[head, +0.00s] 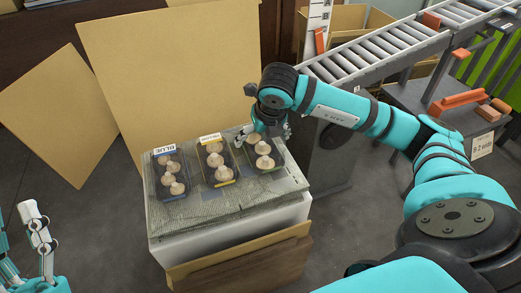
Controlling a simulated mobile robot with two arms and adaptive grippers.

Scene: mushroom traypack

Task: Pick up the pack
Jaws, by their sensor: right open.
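Three small dark trays of pale mushrooms stand in a row on a grey padded surface inside an opened carton. The left pack (184,189) has a blue label, the middle pack (234,174) a yellow one. The right pack (277,167) is partly hidden behind my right gripper (265,142), which is open at the far end of that pack. I cannot tell whether the fingers touch it. My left gripper (40,225) is at the lower left, away from the packs; its jaw state is unclear.
The carton's tall cardboard flaps (165,70) rise behind and left of the packs, and a front flap (240,255) hangs forward. A roller conveyor (385,50) runs at the upper right, beside a grey table (420,100) with orange blocks (463,99).

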